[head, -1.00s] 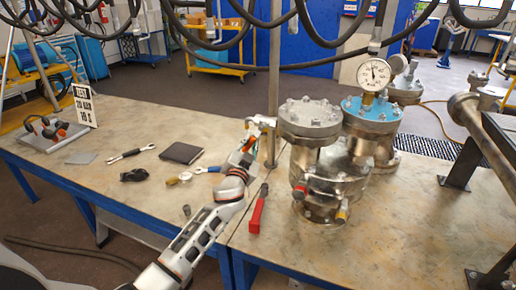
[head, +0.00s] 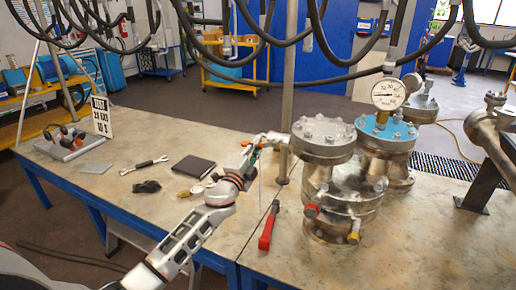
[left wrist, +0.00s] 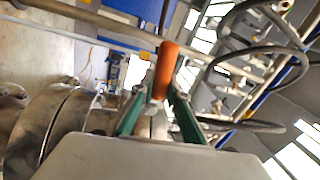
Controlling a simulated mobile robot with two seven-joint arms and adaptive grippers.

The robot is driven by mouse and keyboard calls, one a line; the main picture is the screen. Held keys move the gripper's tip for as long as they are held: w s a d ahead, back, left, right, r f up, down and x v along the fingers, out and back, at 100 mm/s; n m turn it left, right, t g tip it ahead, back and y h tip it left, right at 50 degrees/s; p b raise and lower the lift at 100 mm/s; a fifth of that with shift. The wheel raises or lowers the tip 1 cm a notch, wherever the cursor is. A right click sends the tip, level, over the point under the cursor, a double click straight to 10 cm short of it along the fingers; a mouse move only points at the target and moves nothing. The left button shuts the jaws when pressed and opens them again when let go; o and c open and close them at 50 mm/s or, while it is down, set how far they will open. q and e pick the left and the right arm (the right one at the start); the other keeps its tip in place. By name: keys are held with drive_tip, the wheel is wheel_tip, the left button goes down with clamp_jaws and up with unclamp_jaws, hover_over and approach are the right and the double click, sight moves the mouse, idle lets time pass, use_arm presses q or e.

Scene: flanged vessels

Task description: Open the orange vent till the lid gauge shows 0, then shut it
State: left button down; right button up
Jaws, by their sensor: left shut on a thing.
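The orange vent handle (left wrist: 165,70) stands between the green fingers of my left gripper (left wrist: 158,105) in the left wrist view. The gripper is shut on it. In the head view my left gripper (head: 256,146) is at the left side of the front steel-lidded vessel (head: 325,137), near its flange; the vent is mostly hidden there. The lid gauge (head: 388,94) is a white dial above the blue lid (head: 384,130) of the vessel behind. Its needle looks roughly level, pointing left; the figures are too small to read. My right gripper is not in view.
A red-handled tool (head: 268,228) lies on the table before the vessel. A dark notebook (head: 194,167), a wrench (head: 150,162) and a test sign (head: 101,117) are to the left. A vertical pole (head: 287,90) stands behind my gripper. Hoses hang above.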

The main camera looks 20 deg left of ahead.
use_arm(q)
drive_tip(key=shift+r+m+h, duration=0.4)
drive_tip(key=shift+r+m, duration=0.05)
drive_tip(key=shift+m, duration=0.55)
drive_tip(key=c, duration=2)
unclamp_jaws()
drive_tip(key=shift+o, duration=0.2)
drive_tip(key=shift+s, duration=0.1)
drive_tip(key=shift+s+f, duration=0.15)
drive_tip(key=shift+s, duration=0.15)
drive_tip(key=s+f, duration=0.2)
drive_tip(key=s, duration=0.9)
drive_tip(key=shift+a, duration=0.2)
